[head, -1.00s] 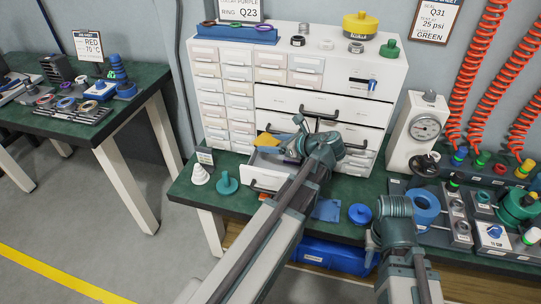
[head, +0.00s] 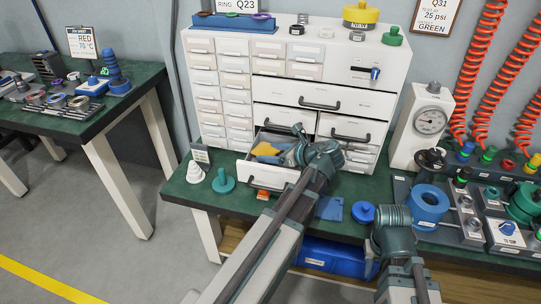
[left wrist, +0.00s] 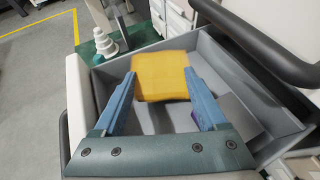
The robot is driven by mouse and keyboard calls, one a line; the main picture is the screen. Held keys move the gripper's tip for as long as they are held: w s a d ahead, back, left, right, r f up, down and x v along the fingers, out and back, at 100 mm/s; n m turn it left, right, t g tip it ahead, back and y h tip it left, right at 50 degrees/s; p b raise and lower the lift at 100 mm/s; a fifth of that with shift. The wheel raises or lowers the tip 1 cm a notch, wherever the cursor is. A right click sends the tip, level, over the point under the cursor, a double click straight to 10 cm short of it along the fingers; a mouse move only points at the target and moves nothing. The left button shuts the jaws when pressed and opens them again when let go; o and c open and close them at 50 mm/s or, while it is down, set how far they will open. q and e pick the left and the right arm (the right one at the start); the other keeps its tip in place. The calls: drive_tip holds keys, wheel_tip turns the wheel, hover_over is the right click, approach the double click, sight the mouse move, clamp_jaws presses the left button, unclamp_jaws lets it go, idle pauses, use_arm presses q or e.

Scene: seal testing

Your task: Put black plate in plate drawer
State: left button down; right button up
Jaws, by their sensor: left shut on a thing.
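A grey-walled drawer (head: 243,173) stands open low in the white cabinet; its rim shows in the left wrist view (left wrist: 85,105). My left gripper (left wrist: 162,78) is over the open drawer, its blue fingers on either side of a yellow plate (left wrist: 162,88) and shut on it. The yellow plate also shows in the head view (head: 265,149). A grey piece (left wrist: 238,115) and a bit of purple lie deeper in the drawer. I cannot make out a black plate. My right gripper (head: 385,245) is above the bench's front edge; its jaws are not clear.
A closed drawer's dark handle (head: 320,104) is above the open drawer. White (head: 195,172) and teal (head: 223,181) stepped parts stand left of it. A flat blue piece (head: 330,208), a blue knob (head: 363,212) and a gauge stand (head: 428,125) are to the right.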

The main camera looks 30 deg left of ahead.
use_arm(q)
drive_tip(key=shift+f+b, duration=0.45)
drive_tip(key=shift+b, duration=0.1)
drive_tip(key=shift+s+f, duration=0.1)
drive_tip(key=shift+c, duration=1)
unclamp_jaws()
drive_tip(key=shift+d, duration=0.1)
